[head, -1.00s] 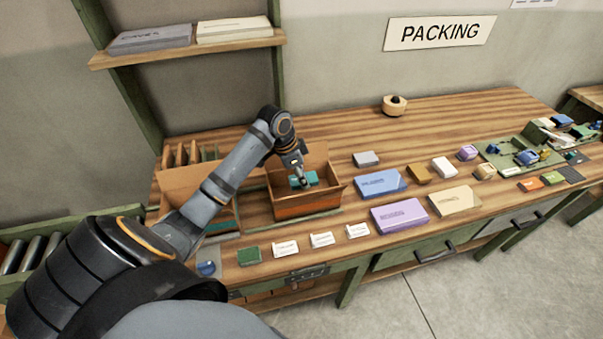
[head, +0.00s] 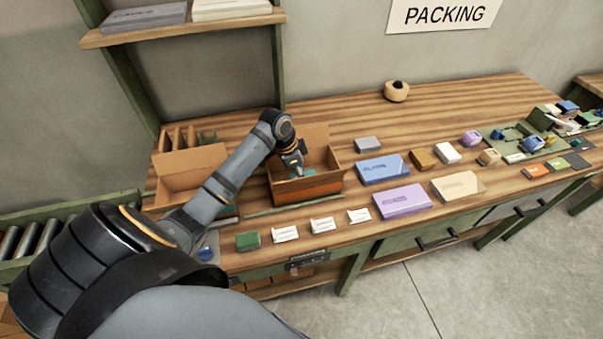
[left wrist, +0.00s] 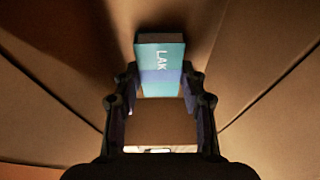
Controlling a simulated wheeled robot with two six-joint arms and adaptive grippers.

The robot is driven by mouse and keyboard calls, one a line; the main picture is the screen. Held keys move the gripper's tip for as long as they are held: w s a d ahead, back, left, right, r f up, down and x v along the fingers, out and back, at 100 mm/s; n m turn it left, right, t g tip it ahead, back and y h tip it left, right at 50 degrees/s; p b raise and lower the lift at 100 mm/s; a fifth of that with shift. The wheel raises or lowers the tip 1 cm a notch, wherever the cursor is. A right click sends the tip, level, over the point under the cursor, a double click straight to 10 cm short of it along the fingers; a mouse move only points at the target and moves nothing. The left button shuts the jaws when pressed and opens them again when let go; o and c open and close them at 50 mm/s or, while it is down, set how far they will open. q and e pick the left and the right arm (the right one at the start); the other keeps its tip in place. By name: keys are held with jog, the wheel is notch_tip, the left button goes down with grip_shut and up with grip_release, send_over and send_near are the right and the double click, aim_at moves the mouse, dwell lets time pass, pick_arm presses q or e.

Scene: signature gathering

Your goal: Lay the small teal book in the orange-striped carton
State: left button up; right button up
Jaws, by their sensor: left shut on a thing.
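The small teal book (left wrist: 161,65) is between the two fingers of my left gripper (left wrist: 161,88) in the left wrist view, with the letters "LAK" on its cover. My left gripper is shut on it, inside the open orange-striped carton (head: 310,190). In the head view the gripper (head: 296,172) reaches down past the carton's rim, and only a sliver of teal shows there. The carton's brown inner walls surround the book in the wrist view. Whether the book touches the carton floor I cannot tell. My right gripper is not in view.
Another open carton (head: 187,175) stands left of it, partly behind my left arm. Blue (head: 382,169) and purple (head: 401,201) books and small boxes lie to the right. White cards (head: 322,225) and a green block (head: 247,241) lie along the front edge.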

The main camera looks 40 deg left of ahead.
pick_arm(q)
jog(key=shift+f, duration=0.65)
jog(key=o, duration=1.3)
jog(key=shift+o, duration=0.2)
notch_tip(320, 180, up, 17)
jog(key=p, duration=1.6)
